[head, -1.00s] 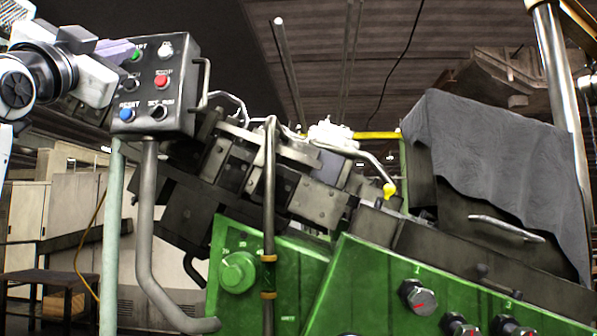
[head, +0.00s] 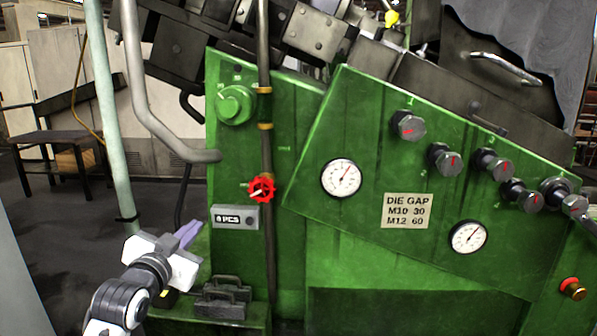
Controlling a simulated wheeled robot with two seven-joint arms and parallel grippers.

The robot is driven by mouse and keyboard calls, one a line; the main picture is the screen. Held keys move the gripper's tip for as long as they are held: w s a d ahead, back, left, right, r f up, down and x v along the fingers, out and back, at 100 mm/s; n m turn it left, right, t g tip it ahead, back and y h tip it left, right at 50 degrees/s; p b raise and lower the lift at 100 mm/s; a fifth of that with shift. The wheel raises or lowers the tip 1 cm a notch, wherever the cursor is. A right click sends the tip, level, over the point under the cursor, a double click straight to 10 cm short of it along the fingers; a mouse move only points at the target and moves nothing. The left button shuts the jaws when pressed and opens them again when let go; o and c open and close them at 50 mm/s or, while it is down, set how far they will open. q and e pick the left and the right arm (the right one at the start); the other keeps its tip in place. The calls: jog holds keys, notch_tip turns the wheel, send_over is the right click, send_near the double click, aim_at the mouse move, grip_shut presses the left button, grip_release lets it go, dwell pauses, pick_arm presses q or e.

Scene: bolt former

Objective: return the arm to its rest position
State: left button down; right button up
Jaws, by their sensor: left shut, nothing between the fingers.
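My left arm comes in at the lower left of the head view. Its gripper (head: 190,234) has a white body and pale purple fingers, which are shut with nothing between them. It is in front of the lower left part of the green bolt former (head: 350,240), left of the grey counter box (head: 236,217) and above a low green ledge. It appears apart from the machine, though the exact gap is hard to judge. My right gripper is not seen.
A red valve wheel (head: 262,188) sits on a vertical pipe. Dark metal blocks (head: 222,298) lie on the ledge. A pale green post (head: 105,120) and a bent grey pipe (head: 150,105) stand nearby. The floor (head: 60,215) at left is open, with a dark table (head: 65,150) behind.

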pick_arm(q)
jog(key=s+d+f+g, duration=0.1)
jog(key=s+f, duration=0.2)
jog(key=f, duration=0.3)
jog(key=s+f+n+g, duration=0.1)
jog(key=s+f, duration=0.2)
jog(key=f, duration=0.4)
jog(key=s+d+f+g, duration=0.1)
jog(key=s+f, duration=0.3)
jog(key=f, duration=0.2)
jog(key=s+d+f+g, duration=0.1)
jog(key=s+f, duration=0.6)
jog(key=s, duration=0.3)
jog(key=s+d+f+n+g, duration=0.1)
jog(key=s+f+g, duration=0.1)
jog(key=s+f, duration=0.5)
jog(key=s+d+f+n+g+h, duration=0.1)
jog(key=s+d+f+g, duration=0.1)
jog(key=s+f, duration=0.5)
jog(key=s, duration=0.6)
jog(key=shift+s, duration=0.2)
jog(key=shift+f, duration=0.1)
